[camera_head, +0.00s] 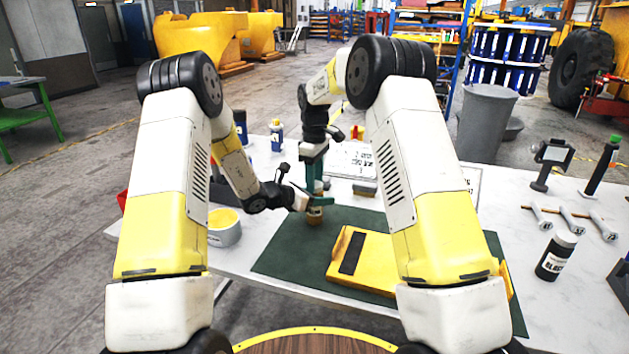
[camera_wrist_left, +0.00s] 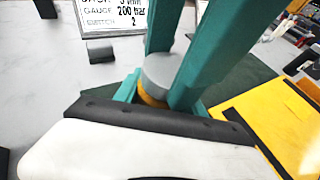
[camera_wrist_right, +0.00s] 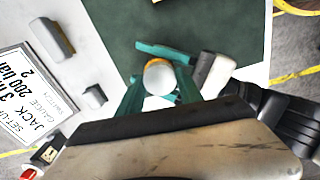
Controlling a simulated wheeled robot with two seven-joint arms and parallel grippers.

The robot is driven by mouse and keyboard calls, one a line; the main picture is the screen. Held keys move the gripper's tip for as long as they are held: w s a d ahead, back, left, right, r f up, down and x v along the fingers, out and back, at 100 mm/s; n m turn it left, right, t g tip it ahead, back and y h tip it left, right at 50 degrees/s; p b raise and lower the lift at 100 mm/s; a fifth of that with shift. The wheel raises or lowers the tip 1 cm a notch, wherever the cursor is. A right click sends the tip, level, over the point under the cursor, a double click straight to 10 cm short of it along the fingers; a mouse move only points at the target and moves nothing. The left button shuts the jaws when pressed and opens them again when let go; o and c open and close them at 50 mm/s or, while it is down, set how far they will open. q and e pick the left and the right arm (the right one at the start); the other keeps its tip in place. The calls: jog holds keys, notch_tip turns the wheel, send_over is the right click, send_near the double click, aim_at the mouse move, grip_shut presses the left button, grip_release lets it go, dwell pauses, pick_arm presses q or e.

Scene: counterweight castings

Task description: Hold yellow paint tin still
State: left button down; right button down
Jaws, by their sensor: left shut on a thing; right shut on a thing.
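The yellow paint tin (camera_head: 314,217) is small, with a yellow side and a grey lid, and appears upright on the green mat (camera_head: 283,262). My left gripper (camera_head: 316,203) reaches it from the left side and is shut on it. My right gripper (camera_head: 315,190) comes down from above and is also shut on it. In the left wrist view the tin's grey lid (camera_wrist_left: 160,72) shows between teal fingers. In the right wrist view the lid (camera_wrist_right: 159,77) sits among the teal fingers of both grippers. Much of the tin's side is hidden by the fingers.
A yellow casting (camera_head: 372,262) with a dark strip lies on the mat right of the tin. A wider open tin of yellow (camera_head: 222,238) stands at the table's left. A black bottle (camera_head: 556,256) and several tools are at the right. A printed sign (camera_head: 350,160) is behind.

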jog(key=m, duration=1)
jog(key=shift+m, duration=0.4)
jog(key=c, duration=0.7)
grip_release()
jog(key=shift+a, duration=0.1)
